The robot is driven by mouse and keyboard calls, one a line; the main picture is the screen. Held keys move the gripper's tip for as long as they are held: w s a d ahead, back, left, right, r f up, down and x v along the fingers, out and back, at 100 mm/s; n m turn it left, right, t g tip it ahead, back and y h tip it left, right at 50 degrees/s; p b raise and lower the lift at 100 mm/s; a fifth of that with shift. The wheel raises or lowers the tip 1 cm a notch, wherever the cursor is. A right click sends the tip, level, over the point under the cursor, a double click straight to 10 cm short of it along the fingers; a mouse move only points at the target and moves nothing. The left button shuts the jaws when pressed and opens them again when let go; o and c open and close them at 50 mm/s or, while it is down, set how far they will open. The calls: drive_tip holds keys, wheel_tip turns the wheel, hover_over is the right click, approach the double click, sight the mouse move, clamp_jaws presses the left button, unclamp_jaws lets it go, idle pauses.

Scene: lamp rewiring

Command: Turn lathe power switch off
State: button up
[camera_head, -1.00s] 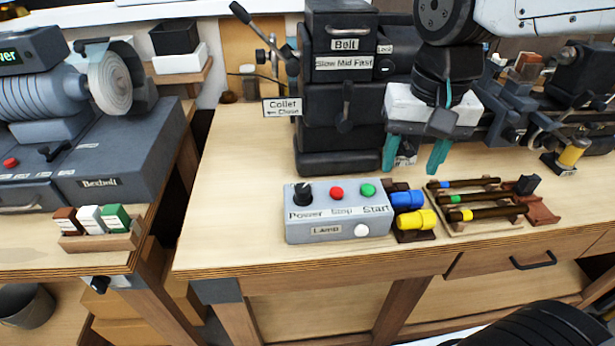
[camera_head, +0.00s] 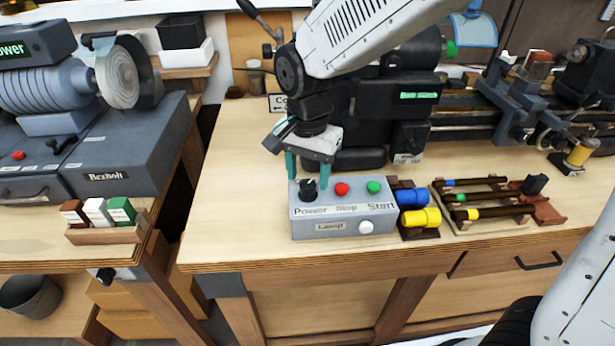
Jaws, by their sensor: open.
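The grey control box (camera_head: 345,224) stands on the workbench near its front edge. Its black power knob (camera_head: 308,189), labelled Power, is at the left of the top face. A red Stop button (camera_head: 341,189), a green Start button (camera_head: 373,187) and a white Lamp button (camera_head: 366,228) also show on it. My gripper (camera_head: 307,178) points down over the left end of the box. It is open, with one teal finger on each side of the power knob. I cannot tell whether the fingers touch the knob.
The lathe (camera_head: 480,110) stands behind the box, partly hidden by my arm. Blue and yellow cylinders (camera_head: 415,207) sit just right of the box, then a rack of dark tools (camera_head: 485,204). A grinder (camera_head: 60,95) is on the left bench. The bench left of the box is clear.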

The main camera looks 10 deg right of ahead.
drive_tip(key=shift+f, duration=0.75)
drive_tip(key=c, duration=1)
